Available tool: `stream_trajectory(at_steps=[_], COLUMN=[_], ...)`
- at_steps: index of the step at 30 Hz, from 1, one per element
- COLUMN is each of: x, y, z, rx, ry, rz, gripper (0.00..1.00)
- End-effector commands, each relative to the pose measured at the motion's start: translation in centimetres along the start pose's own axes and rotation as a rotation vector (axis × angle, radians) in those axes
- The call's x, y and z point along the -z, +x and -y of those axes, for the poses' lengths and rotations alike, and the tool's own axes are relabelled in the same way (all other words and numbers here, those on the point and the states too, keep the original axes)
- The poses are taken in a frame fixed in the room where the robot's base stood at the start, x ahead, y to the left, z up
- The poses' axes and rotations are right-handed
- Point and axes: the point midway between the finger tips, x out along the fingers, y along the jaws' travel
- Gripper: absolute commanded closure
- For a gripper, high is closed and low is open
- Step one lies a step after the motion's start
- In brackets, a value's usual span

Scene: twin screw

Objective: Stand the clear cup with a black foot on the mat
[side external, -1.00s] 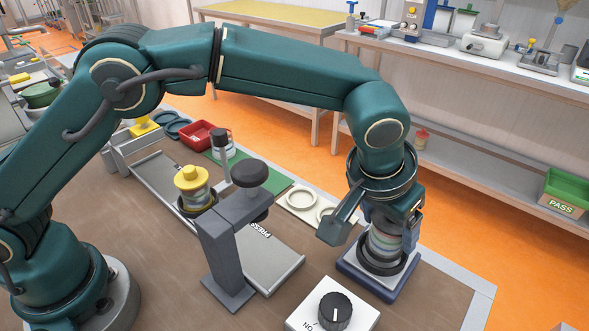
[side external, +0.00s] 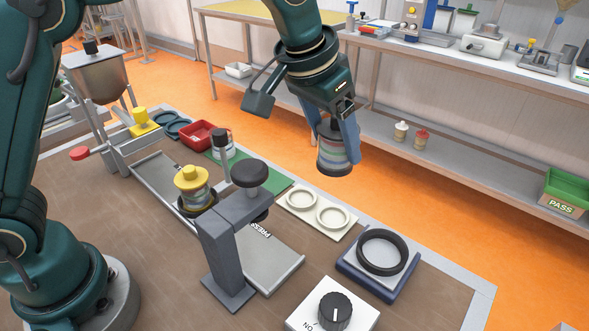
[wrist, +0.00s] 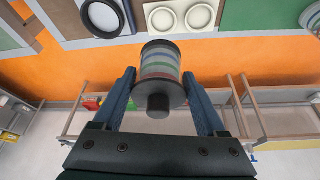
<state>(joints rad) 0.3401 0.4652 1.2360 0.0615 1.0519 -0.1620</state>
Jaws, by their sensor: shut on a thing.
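The clear cup (side external: 333,152) has coloured bands inside, a black foot and a dark knobbed top. My gripper (side external: 338,140) is shut on it and holds it in the air, slightly tilted, with the foot downward. In the wrist view the cup (wrist: 161,62) sits between the two blue fingers, its dark knob toward the camera. The green mat (side external: 275,182) lies on the table to the left of and below the cup in the side view. Another black-topped cup (side external: 222,147) stands at its far end. The press partly hides the mat.
A grey press (side external: 228,225) stands in front of the mat, beside a yellow-topped cup (side external: 193,187). A white plate with two rings (side external: 342,234), a blue stand with a black ring (side external: 350,268) and a knob box (side external: 345,322) are to the right. A red tray (side external: 200,134) is behind.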

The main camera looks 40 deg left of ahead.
Motion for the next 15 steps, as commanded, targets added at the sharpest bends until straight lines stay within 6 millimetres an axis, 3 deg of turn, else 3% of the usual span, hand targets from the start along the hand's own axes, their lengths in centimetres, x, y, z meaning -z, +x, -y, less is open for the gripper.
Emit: stream_trajectory(at_steps=[5,15], x=[0.0,-3.1], y=[2.4,6.2], z=[2.8,12.9], rx=[0.024,0.119], ry=[-0.056,-0.288], rz=[0.005,0.003], gripper=[0.83,0.83])
